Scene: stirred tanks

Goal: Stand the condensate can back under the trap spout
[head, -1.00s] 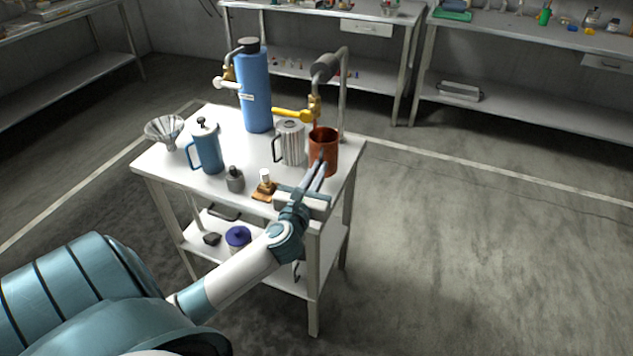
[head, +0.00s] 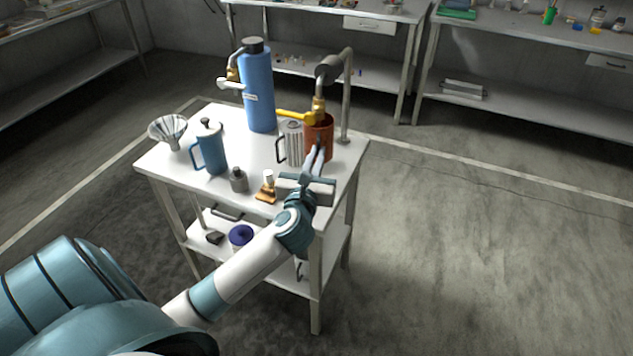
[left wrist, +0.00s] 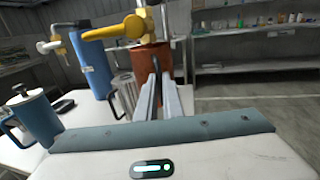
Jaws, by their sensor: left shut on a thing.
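The condensate can (head: 319,140) is an upright, copper-red cylinder near the right edge of the cart top. My left gripper (head: 318,152) is shut on its near wall. The brass trap spout (head: 318,106) hangs from a bent grey pipe, and its lower end overlaps the can's rim in the head view. In the left wrist view the can (left wrist: 148,62) stands beyond the fingers (left wrist: 156,80), with the yellow-handled valve (left wrist: 130,30) above it. I cannot tell whether the can's base touches the top; the fingers partly hide the can. My right gripper is not in view.
A ribbed metal jug (head: 292,148) stands close left of the can. A blue jug (head: 210,152), funnel (head: 168,130), tall blue cylinder (head: 258,92), small grey bottle (head: 239,180) and brass piece (head: 266,190) share the cart top (head: 225,120). Floor to the right is clear.

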